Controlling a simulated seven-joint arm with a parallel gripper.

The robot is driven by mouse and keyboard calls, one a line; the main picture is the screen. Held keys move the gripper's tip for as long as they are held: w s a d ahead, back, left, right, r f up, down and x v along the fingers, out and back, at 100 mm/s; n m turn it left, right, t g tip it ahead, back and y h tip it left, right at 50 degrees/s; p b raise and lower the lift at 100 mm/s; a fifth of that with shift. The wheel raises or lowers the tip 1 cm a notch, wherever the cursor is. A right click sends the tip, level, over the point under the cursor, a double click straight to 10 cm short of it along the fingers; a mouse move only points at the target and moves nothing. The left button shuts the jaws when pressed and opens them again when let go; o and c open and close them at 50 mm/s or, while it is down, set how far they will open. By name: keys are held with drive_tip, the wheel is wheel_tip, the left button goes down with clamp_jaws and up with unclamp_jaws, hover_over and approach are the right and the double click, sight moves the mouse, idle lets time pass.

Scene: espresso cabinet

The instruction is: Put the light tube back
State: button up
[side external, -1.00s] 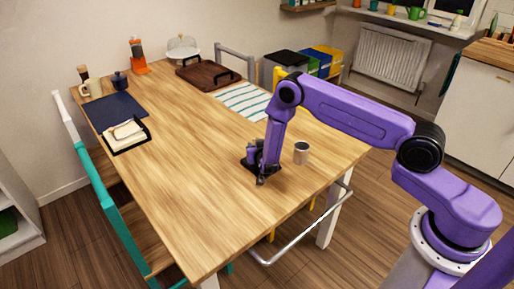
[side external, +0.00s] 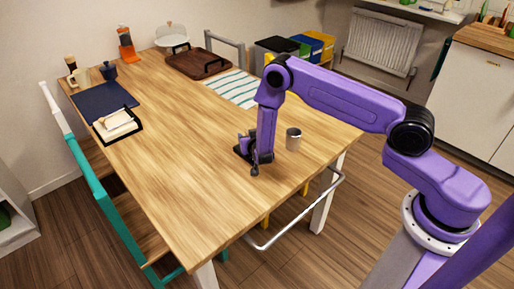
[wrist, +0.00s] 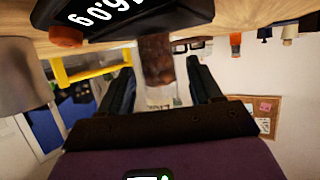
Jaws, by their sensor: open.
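My gripper (side external: 254,170) is low over the near right part of the wooden table, pointing down in the side view. In the wrist view, which is upside down, its two dark fingers (wrist: 159,88) are apart. A brown, mottled, upright thing (wrist: 157,58) shows between them; I cannot tell whether it is within reach or farther off. No light tube can be made out with certainty. A black scale (wrist: 112,22) with white digits and an orange knob (wrist: 66,36) lies close to the fingers. In the side view, the arm partly hides this spot.
A metal cup (side external: 293,140) stands just right of my gripper and shows large at left in the wrist view (wrist: 22,80). A striped cloth (side external: 232,88), brown tray (side external: 212,68) and dark mat (side external: 100,100) lie farther back.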

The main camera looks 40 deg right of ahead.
drive_tip(key=s+a+r+n+g+y, duration=0.45)
drive_tip(key=s+a+r, duration=0.25)
drive_tip(key=s+a, duration=0.45)
drive_tip(key=s+a+r+n+g+y, duration=0.35)
drive_tip(key=s+a+r+y, duration=0.35)
drive_tip(key=s+a, duration=0.4)
drive_tip(key=s+d+r+n+g+h, duration=0.1)
drive_tip(key=s+d+r+n+h, duration=0.1)
drive_tip(key=s+d+r+n, duration=0.3)
drive_tip(key=s+d+r+n+g+h, duration=0.2)
drive_tip(key=s+d+r+n, duration=0.3)
drive_tip(key=s+d, duration=0.6)
drive_tip(key=s+r, duration=0.1)
drive_tip(key=s, duration=0.4)
drive_tip(key=shift+s+n+g, duration=0.3)
